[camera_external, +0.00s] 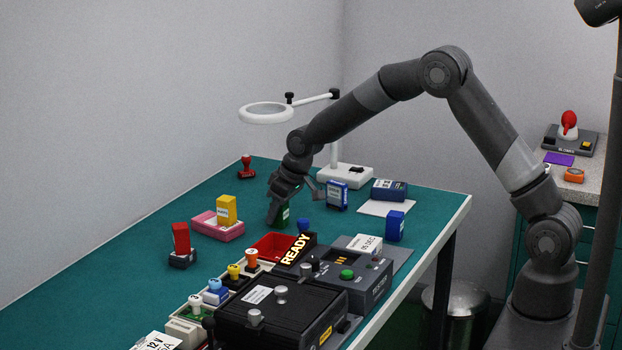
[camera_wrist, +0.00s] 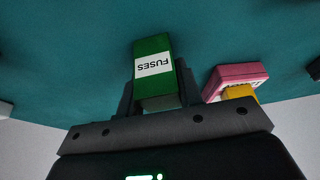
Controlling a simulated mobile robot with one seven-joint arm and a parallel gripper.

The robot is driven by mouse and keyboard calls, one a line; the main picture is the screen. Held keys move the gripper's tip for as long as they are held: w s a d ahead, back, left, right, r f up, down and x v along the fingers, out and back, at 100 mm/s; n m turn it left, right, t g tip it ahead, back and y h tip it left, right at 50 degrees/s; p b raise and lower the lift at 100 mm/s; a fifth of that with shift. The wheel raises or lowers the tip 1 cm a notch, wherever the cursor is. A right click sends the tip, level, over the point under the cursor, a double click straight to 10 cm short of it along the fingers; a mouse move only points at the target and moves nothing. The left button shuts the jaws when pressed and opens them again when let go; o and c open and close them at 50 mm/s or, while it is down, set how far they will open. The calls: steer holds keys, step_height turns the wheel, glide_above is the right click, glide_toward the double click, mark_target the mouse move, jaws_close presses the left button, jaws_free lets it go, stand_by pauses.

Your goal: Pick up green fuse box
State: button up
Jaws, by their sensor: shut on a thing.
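The green fuse box (camera_wrist: 153,66) carries a white label reading FUSES, upside down in the wrist view. In the external view the green fuse box (camera_external: 283,214) is partly hidden by my gripper, on or just above the teal table. My gripper (camera_external: 277,208) points down at it, and in the wrist view my gripper (camera_wrist: 156,92) has one finger on each side of the box, shut on it. I cannot tell whether the box touches the table.
A magnifier lamp (camera_external: 266,113) and blue box (camera_external: 337,195) are close behind and right.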

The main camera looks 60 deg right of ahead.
steer(key=shift+c, duration=1.4)
